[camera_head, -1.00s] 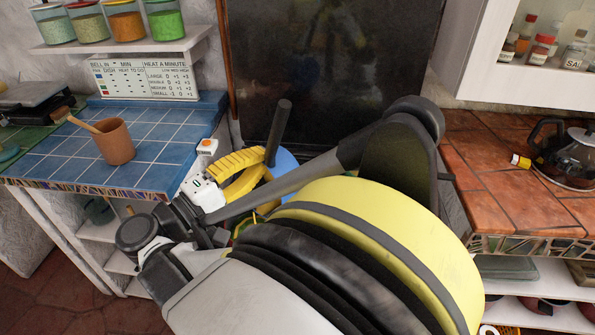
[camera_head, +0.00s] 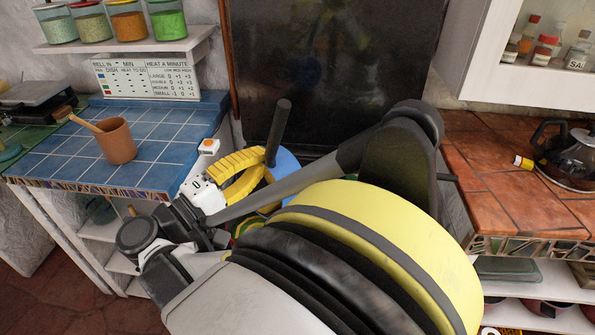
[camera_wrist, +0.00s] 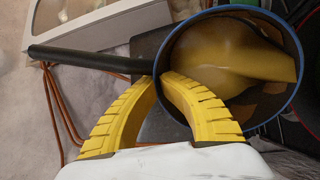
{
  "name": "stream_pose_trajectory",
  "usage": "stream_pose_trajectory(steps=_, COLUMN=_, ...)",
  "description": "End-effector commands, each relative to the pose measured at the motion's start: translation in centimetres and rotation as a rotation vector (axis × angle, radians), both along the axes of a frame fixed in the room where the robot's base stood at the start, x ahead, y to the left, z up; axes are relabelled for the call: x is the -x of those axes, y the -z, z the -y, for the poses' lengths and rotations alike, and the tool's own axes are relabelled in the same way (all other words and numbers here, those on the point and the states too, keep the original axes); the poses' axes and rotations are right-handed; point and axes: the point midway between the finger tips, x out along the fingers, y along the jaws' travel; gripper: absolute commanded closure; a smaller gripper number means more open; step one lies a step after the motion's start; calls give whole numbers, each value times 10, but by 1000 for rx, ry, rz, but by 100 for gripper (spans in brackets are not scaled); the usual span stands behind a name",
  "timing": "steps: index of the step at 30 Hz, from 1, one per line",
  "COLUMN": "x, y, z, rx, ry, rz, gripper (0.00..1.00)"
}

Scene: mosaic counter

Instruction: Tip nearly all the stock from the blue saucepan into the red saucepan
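The blue saucepan (camera_wrist: 299,48) fills the upper right of the wrist view, with yellow-brown stock (camera_wrist: 230,50) inside. The stock gathers toward the upper right, leaving darker inner wall bare below, so the pan looks tilted. Its long dark handle (camera_wrist: 95,58) runs left in that view and points up in the head view (camera_head: 279,130). The yellow fingers of my gripper (camera_wrist: 160,77) close around the handle beside the pan body. In the head view, my gripper (camera_head: 258,178) partly hides the blue pan (camera_head: 288,163). I cannot clearly make out the red saucepan; only red edges show at the wrist view's right.
A blue-tiled counter (camera_head: 155,135) with a terracotta pot (camera_head: 116,141) and spoon is at left. An orange-tiled counter (camera_head: 500,185) with a dark kettle (camera_head: 568,155) is at right. A dark panel (camera_head: 340,70) stands behind. My arm blocks much of the middle.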

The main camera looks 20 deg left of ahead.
Motion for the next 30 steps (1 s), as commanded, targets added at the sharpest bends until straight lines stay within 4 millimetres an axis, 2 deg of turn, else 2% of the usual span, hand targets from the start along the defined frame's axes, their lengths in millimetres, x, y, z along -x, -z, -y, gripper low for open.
stream_pose_trajectory(steps=6, x=-2, y=-2, z=1, rx=-3, ry=1, rz=-11, gripper=100)
stream_pose_trajectory(steps=22, x=-34, y=4, z=13, rx=-90, ry=1, rz=-241, gripper=100)
stream_pose_trajectory(steps=30, x=-39, y=9, z=15, rx=-106, ry=0, rz=-281, gripper=100)
